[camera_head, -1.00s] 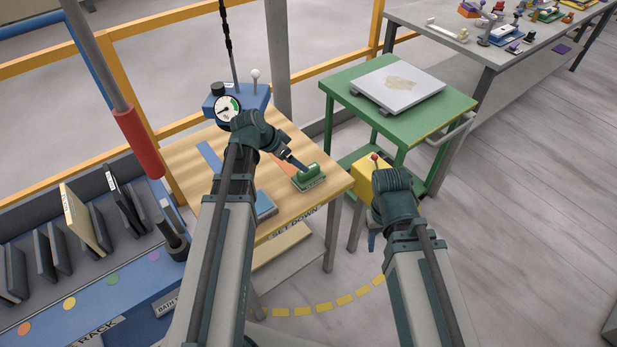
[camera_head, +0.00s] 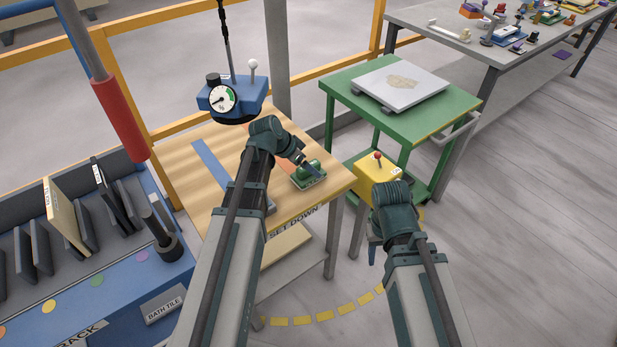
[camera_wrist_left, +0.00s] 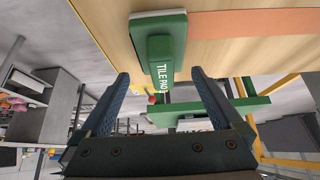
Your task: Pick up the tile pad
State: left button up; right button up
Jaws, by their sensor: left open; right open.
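The tile pad (camera_head: 310,178) is a green block with a raised grip on a pale base. It lies on the wooden table near the front right edge. In the left wrist view the tile pad (camera_wrist_left: 163,40) shows its "TILE PAD" label. My left gripper (camera_wrist_left: 160,76) is open, with the labelled grip between its two fingers in that picture; no contact is visible. In the head view my left gripper (camera_head: 312,168) is close to the pad and partly covers it. My right gripper (camera_head: 373,250) hangs low right of the table, small and partly hidden, away from the pad.
The wooden table (camera_head: 212,205) carries a blue strip (camera_head: 212,163) and an orange strip. A blue gauge unit (camera_head: 232,97) hangs above its back. A yellow box (camera_head: 372,172) and a green cart (camera_head: 455,100) stand right. A tile rack (camera_head: 115,290) is left.

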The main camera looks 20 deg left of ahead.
pick_arm(q)
jog(key=b+x, duration=0.4)
jog(key=x, duration=0.1)
jog(key=shift+w+a+f, duration=0.15)
jog(key=shift+c, duration=0.2)
jog(key=c, duration=1.2)
jog(key=shift+c, duration=0.2)
